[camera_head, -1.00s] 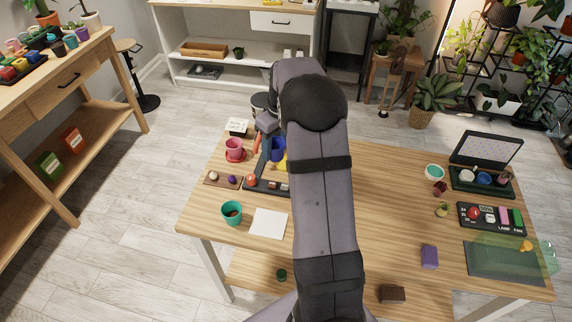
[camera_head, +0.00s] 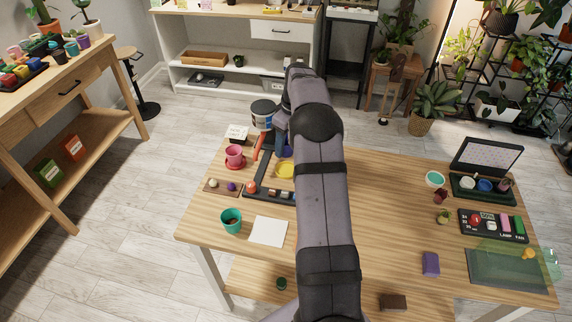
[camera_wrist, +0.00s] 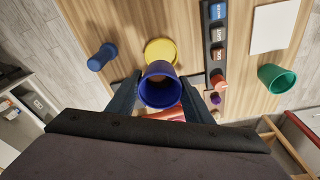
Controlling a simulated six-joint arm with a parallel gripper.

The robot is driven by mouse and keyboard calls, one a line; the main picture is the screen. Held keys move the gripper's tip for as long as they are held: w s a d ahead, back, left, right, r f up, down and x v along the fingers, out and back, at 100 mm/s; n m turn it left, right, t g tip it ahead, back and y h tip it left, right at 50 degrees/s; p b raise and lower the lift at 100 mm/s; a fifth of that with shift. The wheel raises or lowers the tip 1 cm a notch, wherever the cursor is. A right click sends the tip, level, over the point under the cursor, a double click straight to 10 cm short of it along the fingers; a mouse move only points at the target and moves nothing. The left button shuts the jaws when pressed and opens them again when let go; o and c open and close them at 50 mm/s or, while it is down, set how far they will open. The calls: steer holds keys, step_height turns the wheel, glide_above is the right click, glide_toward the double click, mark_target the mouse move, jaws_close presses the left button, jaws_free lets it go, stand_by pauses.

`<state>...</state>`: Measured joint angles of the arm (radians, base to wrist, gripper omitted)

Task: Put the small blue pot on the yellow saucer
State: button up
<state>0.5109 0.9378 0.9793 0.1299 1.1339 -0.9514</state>
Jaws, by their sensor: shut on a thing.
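The small blue pot (camera_wrist: 158,72) is held between the two fingers of my gripper (camera_wrist: 161,90) in the wrist view, its open top towards the camera. In the head view, a part of the blue pot (camera_head: 287,151) shows beside my arm, which hides the rest of it and most of the gripper. The yellow saucer (camera_wrist: 160,47) lies on the table just beyond the pot in the wrist view, its lower edge covered by the pot. It shows in the head view too (camera_head: 285,170), left of my arm. I cannot tell the pot's height above the table.
A dark tray (camera_head: 262,180) with small items borders the saucer. A pink pot (camera_head: 234,151) stands left of it. A teal pot (camera_head: 231,221) and white sheet (camera_head: 269,231) lie nearer. A blue object (camera_wrist: 102,57) stands left of the saucer in the wrist view.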

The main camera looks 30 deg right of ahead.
steer(key=shift+f+p, duration=1)
steer(key=shift+f, duration=3.15)
steer(key=shift+f, duration=0.1)
steer(key=o, duration=1.1)
steer(key=r, duration=0.4)
steer(key=s+r+b, duration=0.1)
steer(key=r, duration=0.3)
steer(key=r+b, duration=0.1)
steer(key=r, duration=0.3)
steer(key=shift+s+d+r, duration=0.1)
steer(key=shift+s+d, duration=0.25)
